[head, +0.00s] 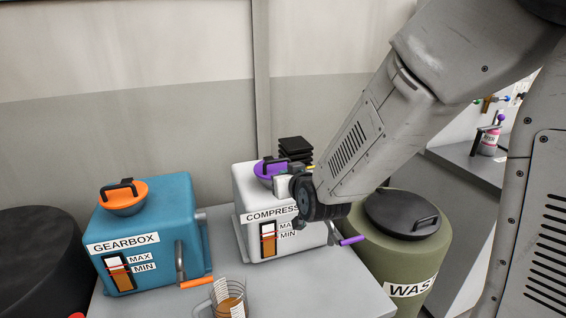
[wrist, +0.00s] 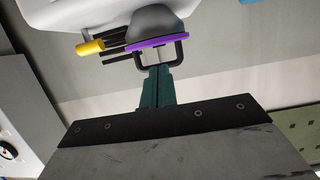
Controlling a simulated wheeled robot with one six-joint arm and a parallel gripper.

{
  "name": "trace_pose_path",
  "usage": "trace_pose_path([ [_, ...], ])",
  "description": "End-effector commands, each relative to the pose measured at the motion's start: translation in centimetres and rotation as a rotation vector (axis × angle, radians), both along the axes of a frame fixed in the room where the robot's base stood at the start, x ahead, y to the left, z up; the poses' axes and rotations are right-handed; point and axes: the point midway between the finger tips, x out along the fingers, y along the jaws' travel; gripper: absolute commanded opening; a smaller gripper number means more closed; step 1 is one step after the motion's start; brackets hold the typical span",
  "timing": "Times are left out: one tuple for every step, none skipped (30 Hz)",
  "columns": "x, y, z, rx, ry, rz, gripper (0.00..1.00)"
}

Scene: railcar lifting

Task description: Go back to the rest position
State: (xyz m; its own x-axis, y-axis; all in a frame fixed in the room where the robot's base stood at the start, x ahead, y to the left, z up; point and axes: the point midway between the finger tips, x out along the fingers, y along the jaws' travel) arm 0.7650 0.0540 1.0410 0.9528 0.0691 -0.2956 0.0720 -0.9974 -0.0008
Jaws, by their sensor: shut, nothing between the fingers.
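My gripper shows in the wrist view (wrist: 157,70) as dark teal fingers, shut and empty. Their tips are close to the black handle of the purple lid (wrist: 150,44); I cannot tell whether they touch it. In the head view my arm comes in from the upper right and ends over the white compressor box (head: 243,190). My wrist partly covers the box and its label, and the fingertips are not clear there. The purple lid, also in the head view (head: 263,169), sits on top of the compressor.
A blue gearbox (head: 165,225) with an orange lid (head: 124,198) stands left on the grey table (head: 335,290). A clear jug (head: 231,297) is at the front. A green waste drum (head: 376,242) with a black lid stands right. A dark drum (head: 38,255) is far left.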

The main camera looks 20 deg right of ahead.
Motion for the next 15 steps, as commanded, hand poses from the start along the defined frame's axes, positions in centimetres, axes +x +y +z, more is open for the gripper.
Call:
trace_pose_path([
  [-0.3, 0.0, -0.3, 0.001, 0.001, 0.000, 0.00],
  [-0.4, 0.0, -0.4, 0.002, 0.007, 0.000, 0.00],
  [-0.6, 0.0, -0.8, 0.003, 0.023, 0.001, 0.00],
  [-0.8, 0.0, -1.3, 0.003, 0.044, 0.003, 0.00],
  [-1.1, 0.1, -1.8, 0.003, 0.073, 0.007, 0.00],
  [-1.5, 0.2, -2.8, 0.002, 0.125, 0.012, 0.00],
  [-2.0, 0.3, -3.8, 0.001, 0.175, 0.019, 0.00],
  [-2.6, 0.4, -4.8, -0.001, 0.232, 0.026, 0.00],
  [-3.6, 0.5, -6.0, -0.005, 0.314, 0.037, 0.00],
  [-4.5, 0.6, -6.6, -0.007, 0.374, 0.044, 0.00],
  [-5.5, 0.5, -7.0, -0.010, 0.435, 0.051, 0.00],
  [-6.9, 0.4, -7.4, -0.014, 0.514, 0.060, 0.00],
  [-8.0, 0.3, -7.5, -0.017, 0.570, 0.065, 0.00],
  [-9.2, 0.1, -7.5, -0.018, 0.626, 0.068, 0.00],
  [-10.8, -0.4, -7.3, -0.024, 0.697, 0.069, 0.00],
])
